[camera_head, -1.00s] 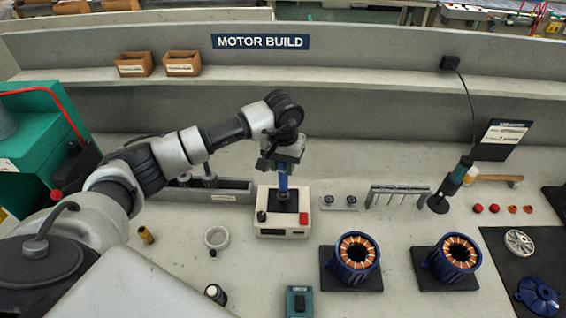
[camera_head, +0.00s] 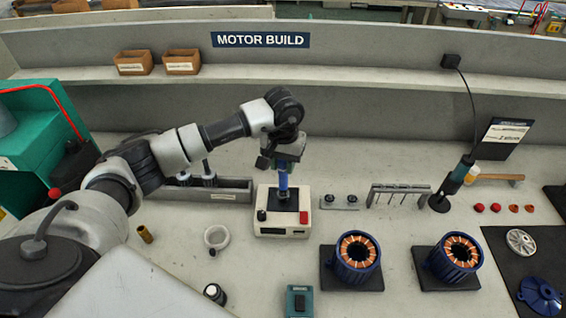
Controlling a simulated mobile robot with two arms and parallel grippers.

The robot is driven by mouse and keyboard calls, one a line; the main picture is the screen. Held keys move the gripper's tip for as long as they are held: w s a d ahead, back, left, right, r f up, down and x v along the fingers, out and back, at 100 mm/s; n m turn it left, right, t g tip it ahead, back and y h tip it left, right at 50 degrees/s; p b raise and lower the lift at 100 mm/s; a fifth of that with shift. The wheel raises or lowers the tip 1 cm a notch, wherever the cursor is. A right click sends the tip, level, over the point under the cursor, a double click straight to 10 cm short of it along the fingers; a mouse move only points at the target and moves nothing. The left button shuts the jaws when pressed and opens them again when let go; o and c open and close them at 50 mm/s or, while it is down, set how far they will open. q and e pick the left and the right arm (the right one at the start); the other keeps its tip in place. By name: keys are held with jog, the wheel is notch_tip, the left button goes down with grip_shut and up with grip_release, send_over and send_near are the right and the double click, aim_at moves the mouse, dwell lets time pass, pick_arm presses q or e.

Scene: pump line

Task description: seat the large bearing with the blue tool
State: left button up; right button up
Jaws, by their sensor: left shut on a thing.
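My left gripper (camera_head: 285,165) points down above the white bench unit (camera_head: 283,232) and is shut on the blue tool (camera_head: 283,183). The tool is about upright, its lower end at the black plate (camera_head: 284,203) on top of the unit. I cannot tell whether the tip touches the plate. I cannot pick out the large bearing with certainty; any part under the tool is too small to see. Two small dark round parts (camera_head: 339,200) sit on a grey holder right of the unit. My right gripper is out of view.
Two blue motor housings with copper windings (camera_head: 357,254) (camera_head: 457,255) stand on black pads at the right front. A pale ring (camera_head: 217,237) and a brass cylinder (camera_head: 145,234) stand at the left. A pin rack (camera_head: 398,195) stands right.

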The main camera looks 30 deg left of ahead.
pick_arm(q)
jog(key=shift+f+b, duration=0.2)
jog(key=shift+b, duration=0.1)
dwell(0.4)
jog(key=shift+f+b, duration=0.65)
jog(key=shift+b, duration=0.05)
dwell(0.5)
jog(key=shift+r, duration=0.1)
dwell(0.4)
jog(key=shift+r+p, duration=0.75)
jog(key=shift+r, duration=1.15)
jog(key=shift+r, duration=0.1)
notch_tip(320, 180, up, 11)
jog(key=p, duration=0.4)
jog(key=shift+p, duration=0.4)
jog(key=shift+f, duration=0.2)
